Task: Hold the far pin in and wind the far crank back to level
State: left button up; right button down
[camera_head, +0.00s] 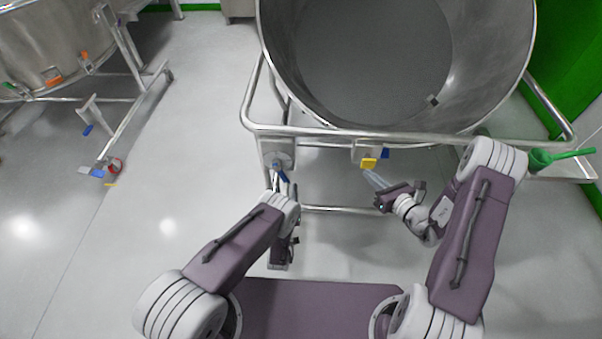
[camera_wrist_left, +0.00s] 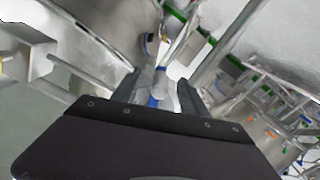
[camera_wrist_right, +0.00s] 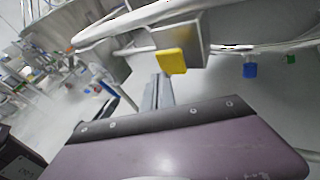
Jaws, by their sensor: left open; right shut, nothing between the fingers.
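A crank with a blue handle (camera_head: 278,165) sits on a round plate under the rail of the large steel tub (camera_head: 295,70). My left gripper (camera_head: 283,183) is open at the crank. In the left wrist view its grey-and-blue handle (camera_wrist_left: 156,94) stands between the open fingers; whether they touch it is unclear. A yellow pin tab (camera_head: 369,163) sticks out from a steel block (camera_head: 362,150) to the right. My right gripper (camera_head: 373,180) is shut and empty just below the tab. In the right wrist view the yellow tab (camera_wrist_right: 171,62) is just beyond the closed fingertips (camera_wrist_right: 158,92), apparently apart.
A blue tab (camera_head: 385,153) is beside the yellow one. A green scoop (camera_head: 560,156) lies at the right rail end. A second steel vessel (camera_head: 55,45) with its own blue parts and a red ring (camera_head: 115,165) stands at the left. The floor between is clear.

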aim_at(368, 165)
jog(key=shift+w, duration=0.1)
jog(key=shift+w, duration=1.85)
pick_arm(q)
grip_shut()
